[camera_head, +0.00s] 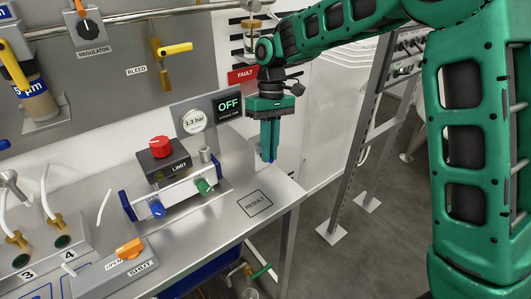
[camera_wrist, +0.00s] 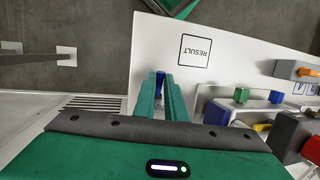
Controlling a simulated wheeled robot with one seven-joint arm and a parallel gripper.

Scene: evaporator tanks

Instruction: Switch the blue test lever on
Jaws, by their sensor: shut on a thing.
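My gripper (camera_head: 268,158) points down beside the right end of the bench, below the black display reading OFF (camera_head: 228,105). In the wrist view its two green fingers (camera_wrist: 161,85) are closed around a small blue piece (camera_wrist: 160,79) that shows between their tips. The fingers hide most of it, so I cannot tell its full shape or whether it is the test lever. A blue lever (camera_head: 156,208) and a green lever (camera_head: 203,186) sit on the front of the LIMIT unit (camera_head: 177,166), apart from my gripper.
The RESULT square (camera_head: 255,203) on the bench is empty; it also shows in the wrist view (camera_wrist: 195,50). A red knob (camera_head: 160,146) tops the LIMIT unit. An orange handle (camera_head: 129,249) is at the front left. A grey metal frame (camera_head: 358,130) stands right of the bench.

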